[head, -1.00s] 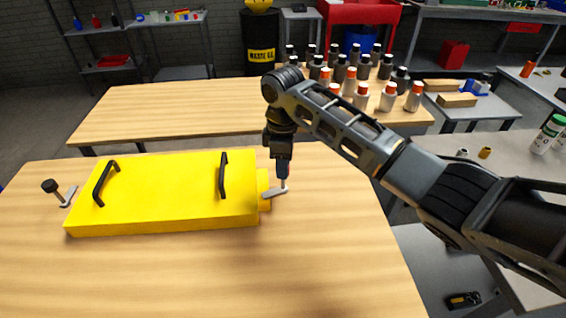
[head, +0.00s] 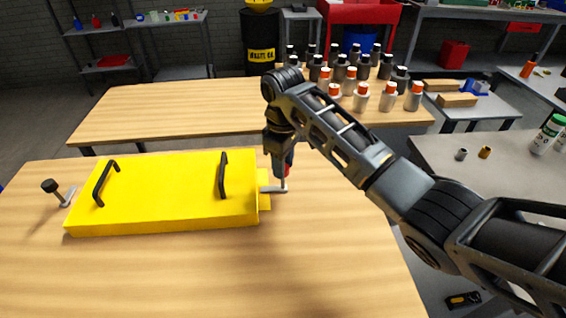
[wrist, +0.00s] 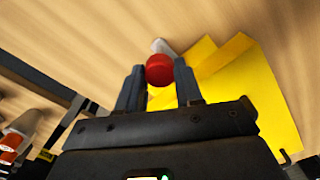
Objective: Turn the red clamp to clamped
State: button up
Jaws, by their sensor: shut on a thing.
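The red clamp stands at the right end of the yellow panel (head: 160,195). Its red knob (wrist: 160,69) shows in the wrist view between the two fingers of my gripper (wrist: 158,82), which is shut on it. In the head view my gripper (head: 281,165) points down from above and hides most of the knob. The clamp's grey arm (head: 273,189) points left, and its tip lies over the yellow tab at the panel's right end. A second clamp with a black knob (head: 49,186) stands at the panel's left end.
The panel has two black handles (head: 105,183) that stand up from it. The wooden table (head: 330,270) is clear in front and to the right. Several bottles (head: 362,97) stand on another table behind.

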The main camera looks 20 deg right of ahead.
jog(key=o, duration=1)
jog(key=shift+o, duration=0.2)
jog(key=shift+r, duration=3.95)
